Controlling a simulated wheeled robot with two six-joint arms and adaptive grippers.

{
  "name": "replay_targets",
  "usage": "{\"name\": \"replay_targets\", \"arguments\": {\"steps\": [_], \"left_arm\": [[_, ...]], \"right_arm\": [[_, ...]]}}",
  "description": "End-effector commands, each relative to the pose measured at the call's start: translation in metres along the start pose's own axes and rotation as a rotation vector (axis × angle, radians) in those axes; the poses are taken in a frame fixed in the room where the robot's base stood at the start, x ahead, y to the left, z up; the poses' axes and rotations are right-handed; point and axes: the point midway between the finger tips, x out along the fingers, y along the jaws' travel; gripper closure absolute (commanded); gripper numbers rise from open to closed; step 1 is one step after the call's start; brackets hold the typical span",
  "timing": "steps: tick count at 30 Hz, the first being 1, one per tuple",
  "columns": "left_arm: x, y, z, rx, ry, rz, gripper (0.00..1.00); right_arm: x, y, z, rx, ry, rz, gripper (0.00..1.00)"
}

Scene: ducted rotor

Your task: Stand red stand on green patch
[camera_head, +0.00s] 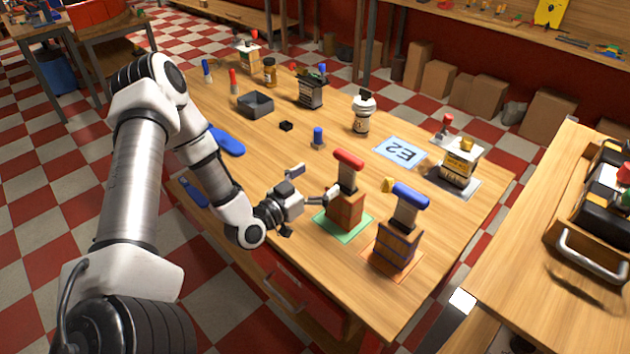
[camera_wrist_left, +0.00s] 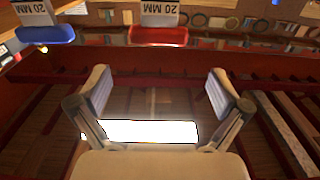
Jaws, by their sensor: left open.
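My right gripper is not in view.
A blue-topped stand (camera_head: 400,232) is close by on an orange patch (camera_head: 410,257). A blue peg (camera_head: 318,137), a pale "E2" card (camera_head: 400,152) and a white bottle (camera_head: 362,116) are farther back. A grey tray (camera_head: 256,105) is farther left.

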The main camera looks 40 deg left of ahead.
Motion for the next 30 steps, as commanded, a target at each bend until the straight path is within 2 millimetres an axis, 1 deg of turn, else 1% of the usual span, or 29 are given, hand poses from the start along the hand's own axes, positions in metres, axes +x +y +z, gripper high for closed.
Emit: {"name": "replay_targets", "arguments": {"steps": [1,3,5,7,8,9,11,12,13,14,15,16,18,19,21,24,30], "left_arm": [[-0.006,-0.001,-0.001,-0.002,0.001,-0.002,0.00],[-0.010,0.003,0.001,-0.003,-0.010,0.004,0.00],[-0.011,0.012,0.011,-0.011,-0.058,0.025,0.00],[-0.012,0.036,0.038,-0.035,-0.192,0.067,0.00],[-0.016,0.050,0.054,-0.049,-0.275,0.088,0.00],[-0.025,0.071,0.081,-0.070,-0.408,0.114,0.00],[-0.051,0.103,0.124,-0.100,-0.643,0.138,0.00],[-0.077,0.122,0.151,-0.114,-0.808,0.138,0.00],[-0.099,0.134,0.169,-0.122,-0.927,0.129,0.00],[-0.122,0.144,0.184,-0.126,-1.041,0.114,0.00],[-0.153,0.154,0.199,-0.125,-1.181,0.085,0.00],[-0.174,0.160,0.208,-0.122,-1.271,0.059,0.00],[-0.217,0.167,0.218,-0.109,-1.436,-0.006,0.00],[-0.231,0.168,0.220,-0.103,-1.485,-0.031,0.00],[-0.251,0.170,0.222,-0.095,-1.557,-0.072,0.00],[-0.258,0.170,0.222,-0.095,-1.581,-0.091,0.00],[-0.256,0.170,0.223,-0.095,-1.577,-0.089,0.00]], "right_arm": [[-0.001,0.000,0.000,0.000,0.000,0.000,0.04],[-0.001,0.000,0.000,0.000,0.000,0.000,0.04],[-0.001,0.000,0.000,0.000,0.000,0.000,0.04],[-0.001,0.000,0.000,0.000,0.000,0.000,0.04],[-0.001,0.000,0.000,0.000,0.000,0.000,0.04],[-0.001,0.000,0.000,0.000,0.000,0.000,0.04],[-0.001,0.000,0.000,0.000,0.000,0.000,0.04],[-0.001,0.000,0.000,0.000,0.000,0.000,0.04],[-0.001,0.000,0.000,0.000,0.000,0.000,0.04],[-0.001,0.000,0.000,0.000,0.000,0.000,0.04],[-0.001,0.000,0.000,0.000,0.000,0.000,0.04],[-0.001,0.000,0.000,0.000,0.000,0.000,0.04],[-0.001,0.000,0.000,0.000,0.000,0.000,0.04],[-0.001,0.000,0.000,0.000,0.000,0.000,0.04],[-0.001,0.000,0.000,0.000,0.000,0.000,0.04],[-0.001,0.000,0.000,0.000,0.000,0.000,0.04],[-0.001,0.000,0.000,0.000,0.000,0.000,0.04]]}}
